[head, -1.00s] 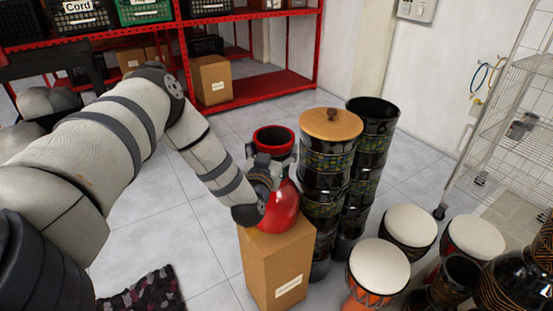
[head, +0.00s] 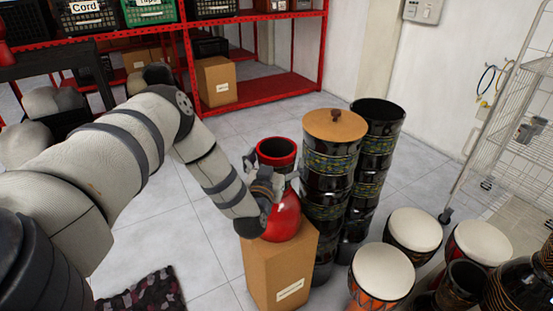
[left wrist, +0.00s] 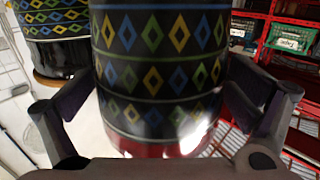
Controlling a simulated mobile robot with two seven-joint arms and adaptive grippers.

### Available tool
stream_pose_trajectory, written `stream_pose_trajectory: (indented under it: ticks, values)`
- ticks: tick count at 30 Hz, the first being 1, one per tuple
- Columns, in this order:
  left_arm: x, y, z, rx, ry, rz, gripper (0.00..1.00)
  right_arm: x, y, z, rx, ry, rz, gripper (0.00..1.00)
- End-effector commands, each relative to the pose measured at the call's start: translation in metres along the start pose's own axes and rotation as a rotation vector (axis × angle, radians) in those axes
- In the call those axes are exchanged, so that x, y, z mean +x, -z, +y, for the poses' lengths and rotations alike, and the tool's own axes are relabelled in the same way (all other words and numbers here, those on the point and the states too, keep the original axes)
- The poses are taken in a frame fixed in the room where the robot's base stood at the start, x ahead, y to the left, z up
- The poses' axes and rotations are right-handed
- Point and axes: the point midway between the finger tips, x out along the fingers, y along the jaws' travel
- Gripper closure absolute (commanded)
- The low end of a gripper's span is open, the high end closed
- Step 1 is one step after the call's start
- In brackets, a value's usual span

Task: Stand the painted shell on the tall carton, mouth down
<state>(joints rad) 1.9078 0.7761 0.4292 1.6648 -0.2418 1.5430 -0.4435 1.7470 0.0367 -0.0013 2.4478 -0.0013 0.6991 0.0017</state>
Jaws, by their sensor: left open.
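The painted shell (head: 288,212) is glossy red, with a red-rimmed opening at its top and its wider part down. It appears to rest upright on the tall brown carton (head: 278,270). My left gripper (head: 264,182) is at the shell's near left side and hides much of its middle. In the left wrist view the shell (left wrist: 160,72) shows a dark band of coloured diamonds above a red edge. The open fingers (left wrist: 160,115) stand on both sides of it, with visible gaps. My right gripper is not in view.
Tall stacks of dark patterned drums (head: 330,165) stand close to the right of the shell and carton. White-topped drums (head: 381,270) crowd the front right. Red shelving (head: 275,88) is behind, a wire rack (head: 515,110) at right.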

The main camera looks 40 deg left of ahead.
Motion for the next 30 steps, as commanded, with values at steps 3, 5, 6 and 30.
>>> stream_pose_trajectory:
  ticks: [3, 5, 6, 30]
  values:
    - [-0.003, 0.005, 0.000, -0.002, 0.000, 0.001, 0.01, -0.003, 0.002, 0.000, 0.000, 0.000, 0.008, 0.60]
    - [-0.014, 0.005, 0.001, -0.001, -0.002, -0.001, 0.01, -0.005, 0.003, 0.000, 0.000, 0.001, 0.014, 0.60]
    - [-0.024, 0.006, 0.001, -0.002, -0.002, -0.001, 0.01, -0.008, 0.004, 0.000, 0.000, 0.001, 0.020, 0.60]
    - [-0.200, -0.096, 0.064, 0.018, -0.263, -0.484, 0.01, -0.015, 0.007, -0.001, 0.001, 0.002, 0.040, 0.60]
